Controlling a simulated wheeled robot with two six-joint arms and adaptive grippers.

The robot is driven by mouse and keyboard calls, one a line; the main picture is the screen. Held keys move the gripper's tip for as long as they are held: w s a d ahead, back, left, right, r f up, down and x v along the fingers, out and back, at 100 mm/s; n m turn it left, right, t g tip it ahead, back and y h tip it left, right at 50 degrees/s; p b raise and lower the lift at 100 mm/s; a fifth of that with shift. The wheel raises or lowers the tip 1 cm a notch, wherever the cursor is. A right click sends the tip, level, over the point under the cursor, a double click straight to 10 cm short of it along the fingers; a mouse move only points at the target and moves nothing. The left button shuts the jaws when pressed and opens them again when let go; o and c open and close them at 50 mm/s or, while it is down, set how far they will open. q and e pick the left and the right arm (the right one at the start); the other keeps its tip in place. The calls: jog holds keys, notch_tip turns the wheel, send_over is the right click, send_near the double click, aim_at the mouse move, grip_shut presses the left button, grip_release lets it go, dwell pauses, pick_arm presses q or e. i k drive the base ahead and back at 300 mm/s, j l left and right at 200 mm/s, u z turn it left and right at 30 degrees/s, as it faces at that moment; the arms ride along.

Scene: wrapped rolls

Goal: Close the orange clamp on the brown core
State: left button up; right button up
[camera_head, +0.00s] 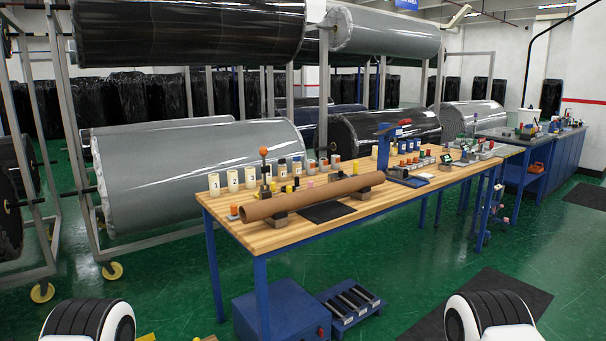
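The brown core (312,197) is a long tube lying across the wooden table. Neither gripper is in view.
The wooden table (232,232) has blue legs. Numbered cream cups (232,181) stand behind the core, and a dark mat (327,212) lies in front of it. Small parts and a blue stand (384,150) are at right. Blue boxes (281,309) sit underneath. Green floor lies in front.

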aim_at(263, 150)
jog(key=i+j+u, duration=0.15)
jog(key=i, duration=0.35)
jog(key=i+j, duration=0.8)
jog(key=i, duration=0.25)
jog(key=z, duration=1.3)
